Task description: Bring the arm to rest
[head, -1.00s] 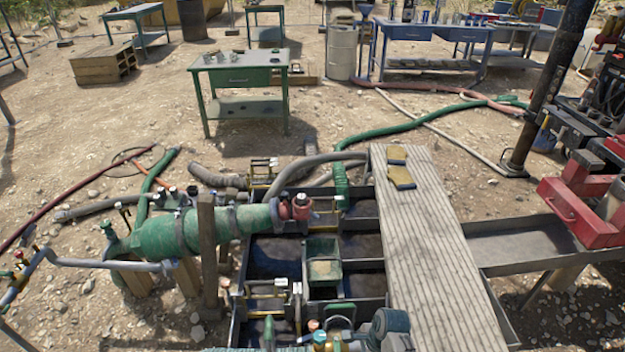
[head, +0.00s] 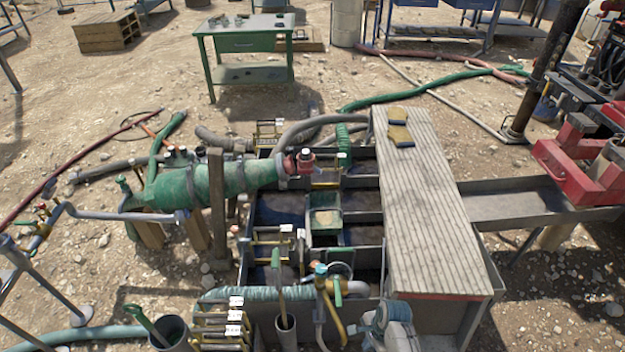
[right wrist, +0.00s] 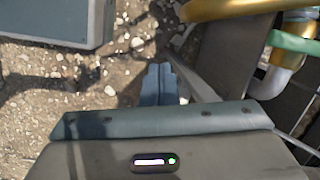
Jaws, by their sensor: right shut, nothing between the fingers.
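My right gripper (right wrist: 160,85) shows in the right wrist view, with its two blue-grey fingers together and nothing between them. It points down past stony ground, beside a grey wall and a yellow pipe (right wrist: 225,8). In the head view, a pale grey and teal part at the bottom edge, right of the middle, looks like my right arm, in front of the mud tank (head: 335,312). The fingertips are not clear there. My left gripper is not seen in either view.
A wooden walkway (head: 425,210) lies across the tank's right side, with yellow gloves (head: 399,127) on it. A green cylinder (head: 220,180) lies along the left. Pipes and a brass valve (head: 322,285) stand at the near edge. A green table (head: 245,44) stands behind on open ground.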

